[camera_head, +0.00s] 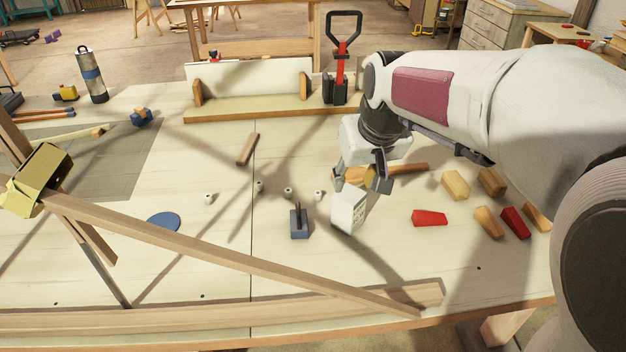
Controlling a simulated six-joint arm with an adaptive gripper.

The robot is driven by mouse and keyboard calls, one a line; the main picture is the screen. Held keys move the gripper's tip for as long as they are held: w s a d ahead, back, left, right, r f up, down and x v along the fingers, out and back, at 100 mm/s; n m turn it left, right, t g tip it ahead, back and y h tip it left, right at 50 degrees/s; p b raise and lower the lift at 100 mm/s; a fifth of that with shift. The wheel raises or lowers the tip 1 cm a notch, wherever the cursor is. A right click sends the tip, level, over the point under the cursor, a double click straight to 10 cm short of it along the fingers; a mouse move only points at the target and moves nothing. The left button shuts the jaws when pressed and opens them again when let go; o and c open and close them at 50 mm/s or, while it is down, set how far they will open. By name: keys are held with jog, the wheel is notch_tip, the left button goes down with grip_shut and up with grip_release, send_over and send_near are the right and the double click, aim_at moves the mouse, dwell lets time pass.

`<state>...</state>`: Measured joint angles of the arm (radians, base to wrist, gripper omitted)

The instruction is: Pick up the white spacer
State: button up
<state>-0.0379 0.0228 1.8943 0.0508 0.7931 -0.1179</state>
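I cannot tell which one the task means. My gripper (360,182) points down behind the top of this block, to the right of the cylinders. Its fingers are spread apart, and I see nothing held between them.
A small blue-grey block with an upright pin (299,223) stands in front of the cylinders. A long slanting lath (230,246) crosses the left foreground. Red wedges (429,218) and wooden blocks (456,185) lie to the right. A blue disc (163,222) lies left.

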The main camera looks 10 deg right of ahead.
jog(key=w+a+f, duration=0.2)
jog(key=w+f, duration=0.4)
jog(key=w, duration=0.4)
jog(key=n, duration=0.1)
send_near(318, 196)
jog(key=w, duration=0.2)
jog(key=shift+w+d+g, duration=0.2)
jog(key=shift+d+g, duration=0.1)
jog(key=shift+x, duration=1.3)
jog(key=shift+a, duration=0.1)
jog(key=shift+f, duration=0.15)
